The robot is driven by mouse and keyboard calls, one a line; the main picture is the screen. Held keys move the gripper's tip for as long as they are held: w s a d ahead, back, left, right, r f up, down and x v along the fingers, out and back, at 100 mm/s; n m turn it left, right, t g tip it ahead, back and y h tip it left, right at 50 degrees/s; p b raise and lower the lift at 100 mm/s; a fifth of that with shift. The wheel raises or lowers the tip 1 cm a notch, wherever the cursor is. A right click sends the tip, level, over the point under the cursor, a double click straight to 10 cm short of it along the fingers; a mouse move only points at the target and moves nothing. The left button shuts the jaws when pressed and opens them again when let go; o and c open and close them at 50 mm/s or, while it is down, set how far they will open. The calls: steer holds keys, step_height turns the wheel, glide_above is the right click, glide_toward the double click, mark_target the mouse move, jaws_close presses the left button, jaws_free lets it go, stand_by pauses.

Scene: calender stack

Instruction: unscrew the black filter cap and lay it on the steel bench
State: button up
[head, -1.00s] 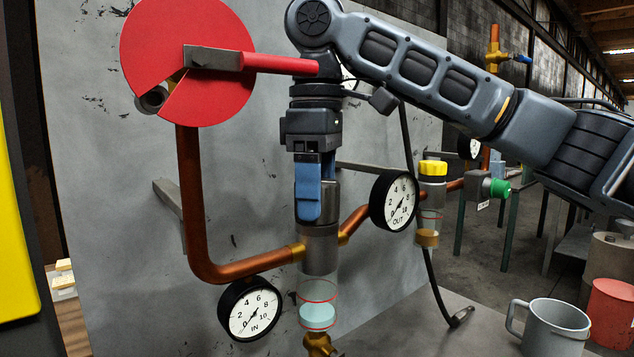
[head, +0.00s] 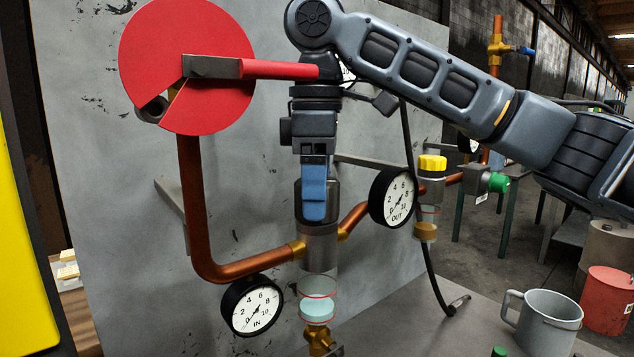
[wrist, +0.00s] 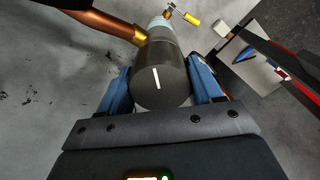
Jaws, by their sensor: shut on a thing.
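The black filter cap (head: 334,203) tops the grey filter body (head: 318,246), in line with it. In the wrist view the cap (wrist: 160,88) shows its round end with a white line. My gripper (head: 316,190) points down from above, its blue fingers shut on the cap's sides; the fingers (wrist: 160,92) also flank it in the wrist view. The near finger hides part of the cap in the head view. I cannot tell whether any thread is loosened. The steel bench (head: 400,328) is the grey surface below right.
A red disc with a handle (head: 180,68) stands close left of my wrist. Copper pipe (head: 194,200) and the IN gauge (head: 251,306) are left and below; the OUT gauge (head: 393,197) is close right. A grey mug (head: 548,323) stands on the bench; bare bench lies left of it.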

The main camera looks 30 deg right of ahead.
steer(key=shift+r+n+p, duration=0.1)
steer(key=shift+n+p, duration=0.95)
steer(key=shift+n, duration=0.05)
steer(key=shift+n+p, duration=0.4)
steer(key=shift+n, duration=0.1)
steer(key=shift+n, duration=0.3)
steer(key=shift+p, duration=0.5)
steer(key=shift+n+p, duration=0.4)
steer(key=shift+n, duration=0.5)
